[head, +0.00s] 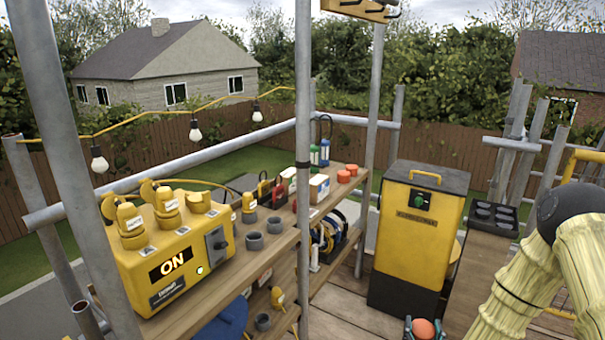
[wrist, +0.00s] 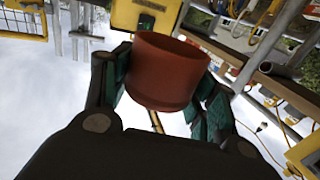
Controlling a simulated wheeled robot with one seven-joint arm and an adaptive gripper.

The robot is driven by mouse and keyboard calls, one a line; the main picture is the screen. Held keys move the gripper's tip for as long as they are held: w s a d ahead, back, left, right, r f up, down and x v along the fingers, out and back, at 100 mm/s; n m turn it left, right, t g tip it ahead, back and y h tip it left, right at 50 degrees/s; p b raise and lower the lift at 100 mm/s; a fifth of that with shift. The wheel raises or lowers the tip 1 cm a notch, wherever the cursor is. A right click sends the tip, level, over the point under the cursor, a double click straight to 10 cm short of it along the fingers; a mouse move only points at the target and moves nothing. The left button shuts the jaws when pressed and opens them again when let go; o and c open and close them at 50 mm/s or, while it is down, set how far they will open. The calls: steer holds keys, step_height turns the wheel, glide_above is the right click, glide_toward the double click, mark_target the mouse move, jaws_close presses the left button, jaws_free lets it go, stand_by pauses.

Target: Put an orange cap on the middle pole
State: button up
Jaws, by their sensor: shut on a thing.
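My gripper (head: 424,334) is at the bottom edge of the head view, mostly cut off, in front of the yellow cabinet. It is shut on an orange cap (head: 423,327). In the wrist view the cap (wrist: 168,75) looks reddish-brown and sits between the teal-padded fingers, held clear of any surface. Two more orange caps (head: 343,176) (head: 352,169) sit on the far end of the wooden shelf. Several grey poles stand around the platform, including one behind the cabinet (head: 395,115) and a cluster at the right (head: 517,100). I cannot tell which is the middle pole.
The wooden shelf (head: 290,240) carries a yellow control box (head: 170,250) reading ON, grey cups and tools. A yellow and black cabinet (head: 415,235) stands right of it. A dark tray (head: 492,217) lies on a bench at the right. Tall poles rise in the foreground.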

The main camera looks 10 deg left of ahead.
step_height(320, 180, up, 28)
steer(key=p, duration=2.7)
steer(key=shift+a+r+p, duration=0.2)
steer(key=shift+r+p, duration=0.05)
steer(key=shift+p, duration=0.05)
steer(key=shift+s, duration=0.1)
